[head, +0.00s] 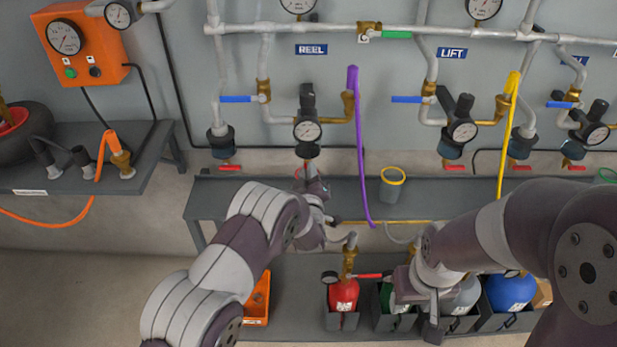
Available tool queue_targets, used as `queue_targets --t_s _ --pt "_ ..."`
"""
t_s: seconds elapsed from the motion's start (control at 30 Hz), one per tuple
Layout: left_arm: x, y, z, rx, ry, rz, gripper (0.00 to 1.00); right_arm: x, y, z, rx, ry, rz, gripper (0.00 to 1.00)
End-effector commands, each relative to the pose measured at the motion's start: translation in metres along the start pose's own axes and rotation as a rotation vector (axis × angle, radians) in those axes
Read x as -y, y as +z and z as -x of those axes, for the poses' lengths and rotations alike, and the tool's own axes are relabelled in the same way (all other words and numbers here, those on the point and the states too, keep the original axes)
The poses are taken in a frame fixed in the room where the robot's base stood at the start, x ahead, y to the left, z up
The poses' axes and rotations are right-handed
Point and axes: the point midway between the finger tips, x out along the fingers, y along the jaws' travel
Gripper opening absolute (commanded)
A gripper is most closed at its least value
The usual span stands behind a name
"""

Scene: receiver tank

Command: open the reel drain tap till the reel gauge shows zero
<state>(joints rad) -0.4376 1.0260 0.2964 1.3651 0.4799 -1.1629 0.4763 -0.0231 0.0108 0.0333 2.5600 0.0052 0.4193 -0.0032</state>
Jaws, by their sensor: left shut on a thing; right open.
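The reel gauge (307,131) is the white dial on the regulator below the REEL sign (311,49) in the head view. Its needle is too small to read. A dark bowl (307,151) hangs under it. The reel drain tap (299,172) is at the bottom of this bowl, with only a bit of red showing. My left gripper (314,187) is shut on the tap and hides most of it, so I cannot tell how far it is turned. My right gripper (418,308) is open, low on the right, in front of the bottles.
Similar units stand right of it, including one under the LIFT sign (452,53). A purple hose (359,150) hangs just right of my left gripper. A grey cup (391,187) stands on the shelf (345,190). A red bottle (343,295) and a blue bottle (511,291) stand below.

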Motion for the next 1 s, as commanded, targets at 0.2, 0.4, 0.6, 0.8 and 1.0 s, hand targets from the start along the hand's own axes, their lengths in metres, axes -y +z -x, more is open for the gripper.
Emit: queue_targets --t_s 0.2,0.4,0.6,0.8,1.0 --pt "0.002 0.004 0.000 0.000 -0.001 0.203 0.00 0.000 0.003 -0.023 0.000 0.000 0.000 0.49" --pt "0.002 0.004 0.000 0.001 0.000 0.393 0.00 0.000 0.005 -0.040 0.000 0.000 0.000 0.49" --pt "0.001 0.004 0.000 0.001 0.000 0.572 0.00 0.000 0.007 -0.058 0.000 0.000 0.000 0.49" --pt "0.000 0.003 0.001 0.002 -0.002 0.720 0.00 0.000 0.009 -0.073 0.000 0.000 0.000 0.49" --pt "-0.001 0.002 0.001 0.002 -0.003 0.825 0.00 0.000 0.010 -0.083 0.000 0.000 0.000 0.49"
